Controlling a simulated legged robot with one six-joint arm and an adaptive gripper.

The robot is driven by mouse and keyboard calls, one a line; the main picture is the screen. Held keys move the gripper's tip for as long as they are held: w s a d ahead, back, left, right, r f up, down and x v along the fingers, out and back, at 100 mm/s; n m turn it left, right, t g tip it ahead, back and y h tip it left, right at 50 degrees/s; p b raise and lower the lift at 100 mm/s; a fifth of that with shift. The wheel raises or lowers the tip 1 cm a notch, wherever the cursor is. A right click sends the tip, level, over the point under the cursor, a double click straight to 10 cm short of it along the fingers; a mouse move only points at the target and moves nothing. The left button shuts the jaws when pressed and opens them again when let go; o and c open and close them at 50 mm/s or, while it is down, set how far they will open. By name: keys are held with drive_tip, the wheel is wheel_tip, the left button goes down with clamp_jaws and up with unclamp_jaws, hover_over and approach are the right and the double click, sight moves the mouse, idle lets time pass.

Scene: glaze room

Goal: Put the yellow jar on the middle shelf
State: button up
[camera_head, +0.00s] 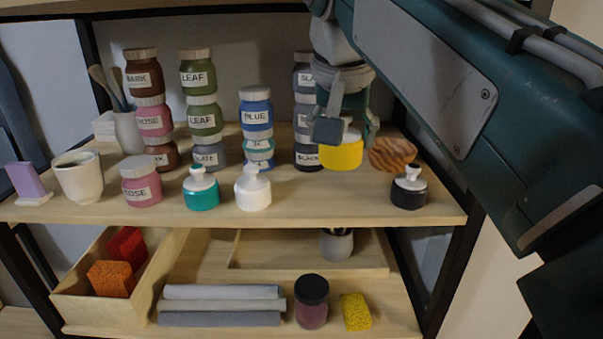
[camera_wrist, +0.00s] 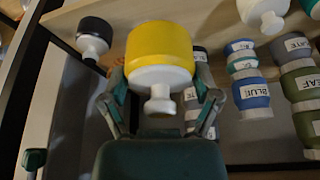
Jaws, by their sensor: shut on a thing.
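The yellow jar (camera_head: 342,155) has a white top with a spout; in the wrist view the jar (camera_wrist: 160,45) fills the space between the fingers. My gripper (camera_head: 347,128) comes from above and is shut on its white top. The jar is over the right half of the middle shelf (camera_head: 320,207), beside the stack with the black-labelled jar. I cannot tell whether its base touches the board. My gripper also shows in the wrist view (camera_wrist: 162,92), one finger on each side of the jar.
A black pump jar (camera_head: 408,192) and a wooden bowl (camera_head: 392,154) are right of the yellow jar. A blue-jar stack (camera_head: 256,112) and white pump jar (camera_head: 253,190) stand left. The front strip is clear. The lower shelf holds sponges, grey rolls (camera_head: 222,305) and a dark-lidded jar (camera_head: 311,301).

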drive_tip(key=w+a+f, duration=0.2)
drive_tip(key=w+f, duration=0.1)
drive_tip(key=w+a+f, duration=0.1)
drive_tip(key=f, duration=0.1)
drive_tip(key=shift+w+a, duration=0.15)
drive_tip(key=shift+a, duration=0.1)
drive_tip(key=f, duration=0.1)
drive_tip(key=w+f, duration=0.1)
drive_tip(key=f, duration=0.1)
drive_tip(key=a+f, duration=0.1)
drive_tip(key=f, duration=0.1)
drive_tip(key=shift+w, duration=0.15)
drive_tip(key=shift+r, duration=0.1)
drive_tip(key=o, duration=1.1)
drive_tip(key=shift+o, duration=0.2)
